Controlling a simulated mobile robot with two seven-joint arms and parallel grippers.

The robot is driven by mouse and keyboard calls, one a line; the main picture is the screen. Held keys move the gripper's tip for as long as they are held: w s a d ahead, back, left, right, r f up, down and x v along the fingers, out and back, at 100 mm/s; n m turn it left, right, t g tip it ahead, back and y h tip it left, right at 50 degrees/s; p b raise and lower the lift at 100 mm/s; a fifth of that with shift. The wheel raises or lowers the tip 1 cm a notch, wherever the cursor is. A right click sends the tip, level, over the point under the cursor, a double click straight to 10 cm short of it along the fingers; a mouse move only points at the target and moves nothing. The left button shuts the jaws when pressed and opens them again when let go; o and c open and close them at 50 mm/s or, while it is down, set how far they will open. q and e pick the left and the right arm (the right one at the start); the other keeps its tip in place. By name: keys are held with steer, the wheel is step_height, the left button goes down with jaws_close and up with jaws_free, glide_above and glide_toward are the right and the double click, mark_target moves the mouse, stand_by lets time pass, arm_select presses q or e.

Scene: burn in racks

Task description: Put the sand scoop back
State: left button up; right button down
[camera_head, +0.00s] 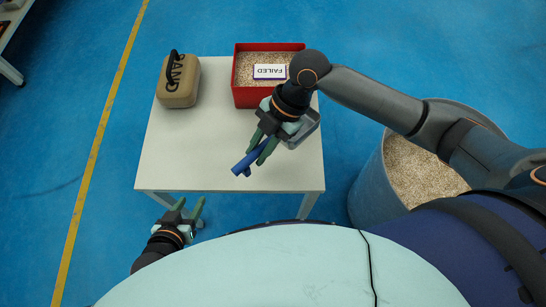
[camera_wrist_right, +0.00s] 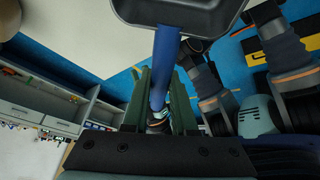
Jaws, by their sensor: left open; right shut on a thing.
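The sand scoop has a blue handle (camera_head: 248,160) and a grey pan (camera_head: 307,128). My right gripper (camera_head: 262,147) is shut on the blue handle and holds the scoop over the front right part of the white table. In the right wrist view the blue handle (camera_wrist_right: 166,65) runs between the two green fingers (camera_wrist_right: 160,100), with the dark pan (camera_wrist_right: 185,14) at the top. In the head view my wrist hides part of the pan. My left gripper (camera_head: 188,210) is open and empty in front of the table's near left edge.
The white table (camera_head: 185,140) holds a tan sand container (camera_head: 180,85) with a black handle and a red box (camera_head: 240,97) of granules with a "FAILED" card (camera_head: 270,71). A large blue-grey bin (camera_head: 368,188) of granules stands right of the table. The table's front left is clear.

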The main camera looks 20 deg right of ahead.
step_height(320, 180, down, 5)
steer(key=shift+r+b, duration=0.15)
steer(key=shift+b, duration=0.2)
steer(key=shift+f+b, duration=0.35)
steer(key=shift+f, duration=1.4)
steer(key=c, duration=0.7)
jaws_free()
steer(key=p+v, duration=0.2)
steer(key=v, duration=1)
